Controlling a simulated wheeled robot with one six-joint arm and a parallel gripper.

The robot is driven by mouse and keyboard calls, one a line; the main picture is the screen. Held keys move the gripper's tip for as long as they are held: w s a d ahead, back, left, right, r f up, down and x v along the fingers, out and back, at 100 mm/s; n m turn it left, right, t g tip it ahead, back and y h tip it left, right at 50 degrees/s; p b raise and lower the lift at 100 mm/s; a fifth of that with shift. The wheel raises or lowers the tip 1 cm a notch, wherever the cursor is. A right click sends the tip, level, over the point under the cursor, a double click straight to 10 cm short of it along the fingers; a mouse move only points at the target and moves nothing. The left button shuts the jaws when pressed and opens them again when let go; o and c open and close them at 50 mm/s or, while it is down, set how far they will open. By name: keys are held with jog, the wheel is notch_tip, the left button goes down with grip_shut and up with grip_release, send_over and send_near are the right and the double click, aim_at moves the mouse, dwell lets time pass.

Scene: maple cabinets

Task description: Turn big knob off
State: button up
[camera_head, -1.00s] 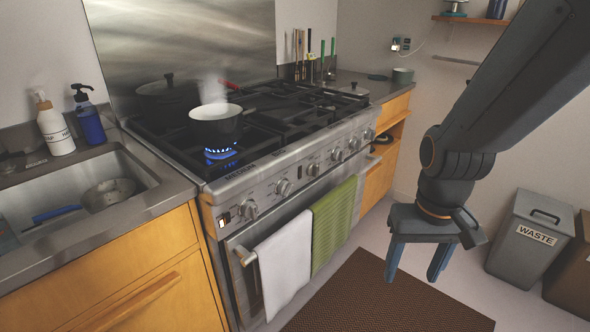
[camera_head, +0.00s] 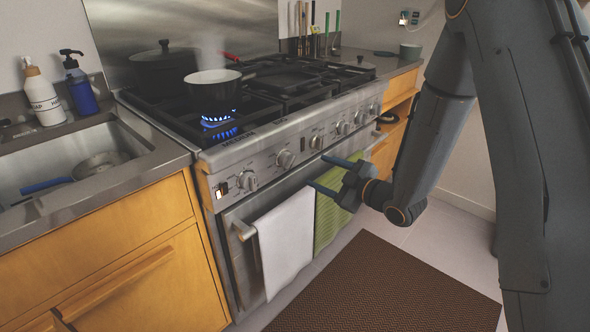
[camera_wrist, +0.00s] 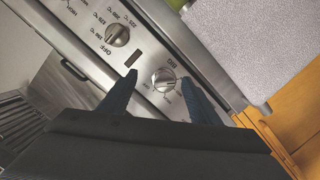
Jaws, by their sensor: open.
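In the wrist view, a round metal knob (camera_wrist: 163,80) with a BIG label beside it shows upside down on the steel panel. My gripper (camera_wrist: 159,77) is open and empty, its two dark fingers apart on either side of the knob in the picture. I cannot tell whether they touch it. In the head view, my gripper (camera_head: 317,171) is in front of the stove's row of knobs (camera_head: 285,159), near the green towel. I cannot tell which knob there is the BIG one. A blue flame (camera_head: 217,120) burns under a steaming pot (camera_head: 213,89).
Another knob (camera_wrist: 117,35) with degree marks and OFF is beside the BIG knob. A white towel (camera_head: 286,243) and a green towel (camera_head: 330,219) hang on the oven handle (camera_head: 244,231). A brown mat (camera_head: 385,290) lies on the floor. A lidded pot (camera_head: 163,67) stands further back.

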aim_at(292, 163)
jog(key=shift+w+a+r+n+y, duration=0.1)
jog(key=shift+w+a+n+y, duration=0.3)
jog(key=shift+a, duration=0.95)
jog(key=shift+w+a+n+y, duration=0.15)
jog(key=shift+w+a+y, duration=0.45)
jog(key=shift+a, duration=0.8)
jog(key=shift+w+a+r+n+y, duration=0.1)
jog(key=shift+w+a+n+y, duration=0.2)
jog(key=shift+w+a, duration=0.75)
jog(key=shift+s+a, duration=0.3)
jog(key=shift+s, duration=0.05)
jog(key=c, duration=1)
